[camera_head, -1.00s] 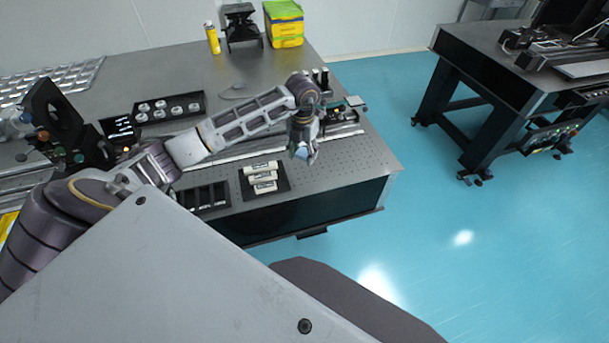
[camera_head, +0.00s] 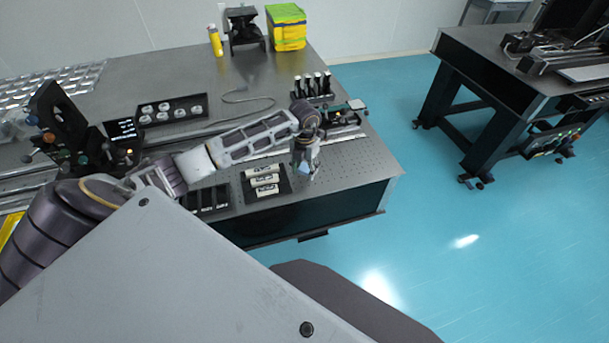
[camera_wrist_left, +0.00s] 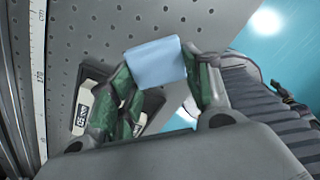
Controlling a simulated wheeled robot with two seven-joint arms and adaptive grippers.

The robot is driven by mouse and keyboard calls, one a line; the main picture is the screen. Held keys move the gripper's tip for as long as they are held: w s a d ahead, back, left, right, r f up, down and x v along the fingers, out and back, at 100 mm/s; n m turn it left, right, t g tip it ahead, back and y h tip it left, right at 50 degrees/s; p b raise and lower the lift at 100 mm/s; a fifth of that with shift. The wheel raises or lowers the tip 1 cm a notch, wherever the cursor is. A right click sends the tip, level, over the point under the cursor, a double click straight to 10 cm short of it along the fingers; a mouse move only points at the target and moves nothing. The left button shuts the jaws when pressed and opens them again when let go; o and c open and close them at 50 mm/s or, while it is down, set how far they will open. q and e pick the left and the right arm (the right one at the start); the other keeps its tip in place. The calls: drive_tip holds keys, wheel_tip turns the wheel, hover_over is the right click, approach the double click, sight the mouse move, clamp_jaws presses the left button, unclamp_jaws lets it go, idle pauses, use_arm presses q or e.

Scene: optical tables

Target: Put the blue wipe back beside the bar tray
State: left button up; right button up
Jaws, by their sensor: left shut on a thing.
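The blue wipe (camera_wrist_left: 156,62) is a light blue folded piece between the fingers of my left gripper (camera_head: 304,164). In the head view the blue wipe (camera_head: 304,170) shows small at the fingertips. My left gripper is shut on it, just right of the bar tray (camera_head: 285,184), near the table's front edge. The bar tray is black and holds white labelled bars (camera_head: 264,180). In the left wrist view the tray (camera_wrist_left: 153,104) is partly hidden by the fingers. I cannot tell whether the wipe touches the table. My right gripper is not in view.
Bare perforated tabletop (camera_head: 350,170) lies to the right, up to the table edge. Behind the gripper are a rail with a small device (camera_head: 345,115) and several black posts (camera_head: 312,84). A black slotted tray (camera_head: 208,198) stands left of the bar tray.

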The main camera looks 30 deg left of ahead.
sight(305, 170)
use_arm(q)
drive_tip(key=shift+f, duration=1.85)
drive_tip(key=shift+f, duration=0.1)
drive_tip(key=o, duration=1)
drive_tip(key=shift+c, duration=0.2)
wheel_tip(305, 170, up, 12)
drive_tip(key=shift+r+b, duration=0.15)
drive_tip(key=shift+b, duration=0.15)
